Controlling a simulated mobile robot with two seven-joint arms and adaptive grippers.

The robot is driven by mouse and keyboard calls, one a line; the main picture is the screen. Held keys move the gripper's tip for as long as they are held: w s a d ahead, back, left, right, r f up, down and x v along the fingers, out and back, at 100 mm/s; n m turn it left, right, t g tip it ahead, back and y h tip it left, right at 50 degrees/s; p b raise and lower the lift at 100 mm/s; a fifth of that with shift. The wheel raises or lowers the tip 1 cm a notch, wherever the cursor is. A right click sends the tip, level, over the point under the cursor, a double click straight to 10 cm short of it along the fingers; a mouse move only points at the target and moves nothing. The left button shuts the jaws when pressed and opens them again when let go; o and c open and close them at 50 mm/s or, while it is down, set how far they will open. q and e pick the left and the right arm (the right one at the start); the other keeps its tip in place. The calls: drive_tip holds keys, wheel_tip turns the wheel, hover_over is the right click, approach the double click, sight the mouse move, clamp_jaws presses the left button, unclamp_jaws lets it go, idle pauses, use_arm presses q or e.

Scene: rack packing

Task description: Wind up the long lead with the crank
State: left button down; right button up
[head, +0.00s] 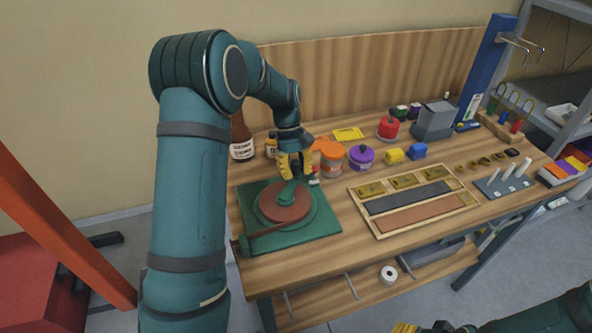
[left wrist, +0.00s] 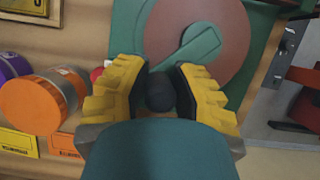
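The winder is a green square base (head: 318,226) at the table's left end, with a reddish-brown disc (head: 283,208) on it. A green crank arm (head: 288,190) lies across the disc; it also shows in the left wrist view (left wrist: 196,48). A brown strip (head: 272,230), perhaps the lead, runs from the disc toward the base's front left corner. My left gripper (head: 294,168) points down over the crank. In the left wrist view its yellow fingers close on both sides of the dark crank knob (left wrist: 160,92). My right gripper (head: 418,328) barely shows at the bottom edge.
An orange-lidded jar (head: 331,158), a purple jar (head: 361,157) and a brown bottle (head: 241,146) stand close behind the winder. A wooden tray (head: 366,224) with strips lies to its right. A pegged board (head: 507,185) is farther right.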

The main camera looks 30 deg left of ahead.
sight(301, 219)
idle(0.4)
